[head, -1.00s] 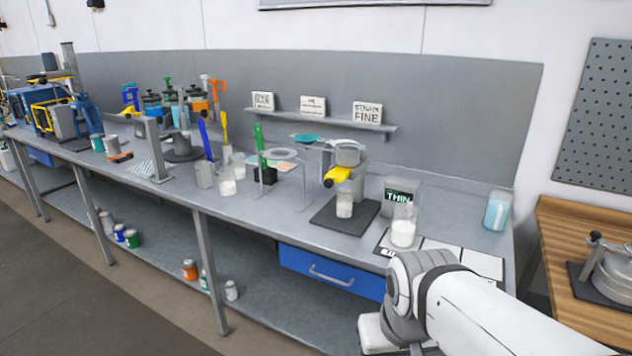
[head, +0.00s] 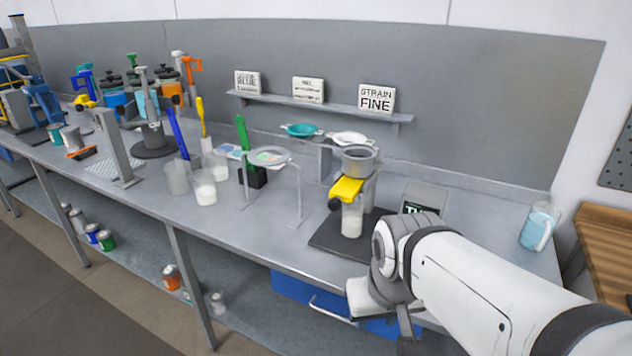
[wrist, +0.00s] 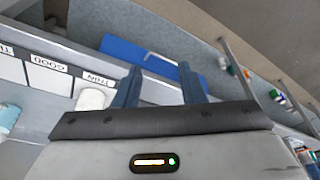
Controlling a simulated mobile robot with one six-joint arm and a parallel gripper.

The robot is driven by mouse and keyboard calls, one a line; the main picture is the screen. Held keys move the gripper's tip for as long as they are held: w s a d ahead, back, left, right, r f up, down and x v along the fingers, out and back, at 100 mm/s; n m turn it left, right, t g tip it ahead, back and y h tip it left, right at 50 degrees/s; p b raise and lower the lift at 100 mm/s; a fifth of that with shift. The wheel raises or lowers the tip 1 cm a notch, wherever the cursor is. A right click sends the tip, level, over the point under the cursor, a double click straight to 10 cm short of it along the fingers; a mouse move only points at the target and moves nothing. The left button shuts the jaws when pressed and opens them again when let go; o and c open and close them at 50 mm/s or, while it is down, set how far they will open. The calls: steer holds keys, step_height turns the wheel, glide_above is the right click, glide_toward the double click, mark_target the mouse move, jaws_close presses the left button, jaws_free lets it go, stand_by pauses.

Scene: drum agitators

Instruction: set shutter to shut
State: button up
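A small stand in the head view holds a grey cup (head: 358,160) above a yellow part (head: 346,190), which looks like the shutter handle. The yellow part points toward the front left; whether the shutter is open or shut cannot be told. A clear beaker (head: 352,219) with pale contents stands below it on a dark mat (head: 328,238). My gripper, low in front of the bench and right of the stand in the head view, is apart from the shutter. In the wrist view my gripper (wrist: 159,82) has its two fingers spread and empty, over the bench front and blue drawer (wrist: 145,58).
My arm covers the bench's right front. A grey block (head: 425,198) stands behind it, with a jug (head: 540,226) at far right. A wire stand (head: 270,158) and several beakers are left of the shutter stand.

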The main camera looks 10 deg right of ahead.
steer(key=shift+o, duration=0.5)
steer(key=shift+a, duration=0.2)
steer(key=shift+o, duration=0.8)
steer(key=w+a+m+t+y+b, duration=0.2)
steer(key=w+a+m+t+b, duration=0.2)
steer(key=w, duration=0.6)
steer(key=a+m, duration=0.2)
steer(key=a, duration=0.1)
steer(key=shift+f+y+b, duration=0.15)
steer(key=shift+y+b, duration=0.15)
steer(key=shift+b, duration=0.1)
steer(key=n+t+h+b, duration=0.8)
steer(key=n+h+b, duration=0.5)
steer(key=n, duration=1.9)
glide_toward(332, 207)
steer(key=x, duration=1)
steer(key=shift+w+d+p, duration=0.3)
steer(key=shift+p, duration=0.05)
jaws_close()
